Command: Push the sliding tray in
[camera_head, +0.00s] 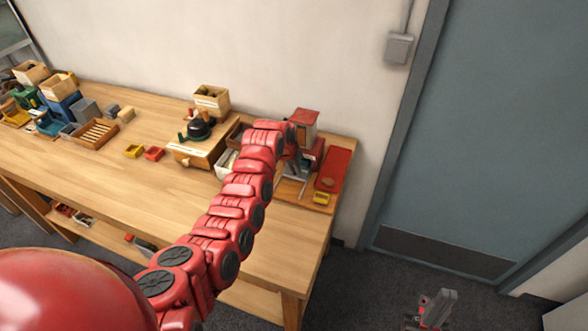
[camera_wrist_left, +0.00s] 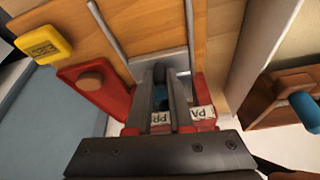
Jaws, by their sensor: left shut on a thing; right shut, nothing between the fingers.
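My left arm reaches over the bench to the device at its right end. My left gripper (camera_head: 297,163) is beside a red box-shaped part (camera_head: 303,122). In the left wrist view, the left gripper (camera_wrist_left: 168,80) is closed at the sliding tray (camera_wrist_left: 145,66), a grey metal plate between two thin rods. A blue piece (camera_wrist_left: 161,97) shows at the fingers; the exact grip is partly hidden. Red blocks with white labels (camera_wrist_left: 203,113) stand right behind the fingers. My right gripper (camera_head: 436,306) is shut and empty, low over the floor.
A wooden box with a dark green-black item (camera_head: 198,130) and small trays stand to the left. The bench front (camera_head: 130,195) is clear. A door (camera_head: 480,140) is at right.

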